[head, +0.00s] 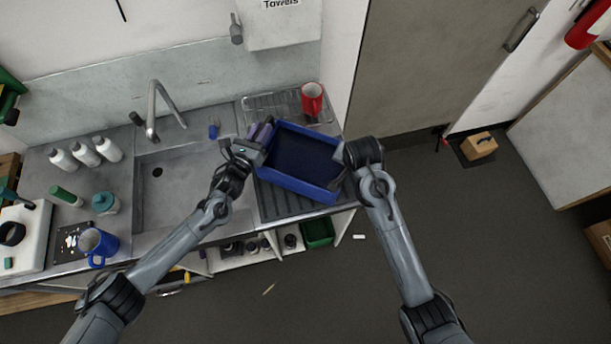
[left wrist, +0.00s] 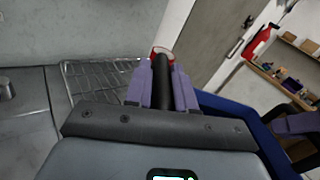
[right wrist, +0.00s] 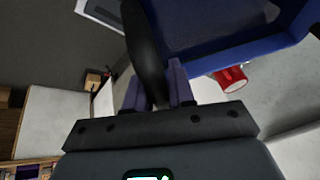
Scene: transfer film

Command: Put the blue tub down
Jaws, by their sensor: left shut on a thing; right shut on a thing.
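The blue tub (head: 312,190) is an open rectangular bin over the ribbed draining board (head: 275,206), right of the sink. It looks empty and sits askew to the counter. I cannot tell whether its base touches the board. My left gripper (head: 262,136) is shut at the tub's left end; in the left wrist view its purple fingers (left wrist: 162,88) close on a dark handle-like part beside the blue wall (left wrist: 245,112). My right gripper (head: 341,172) is at the right end, mostly hidden by its wrist; the right wrist view shows its fingers (right wrist: 158,88) on a dark part by the tub (right wrist: 245,52).
A red mug (head: 312,98) stands on the wire rack (head: 262,105) just behind the tub. The sink (head: 165,190) lies left, with white bottles (head: 85,152) and a blue mug (head: 97,246) beyond it. A green bin (head: 318,232) is below the counter's front edge.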

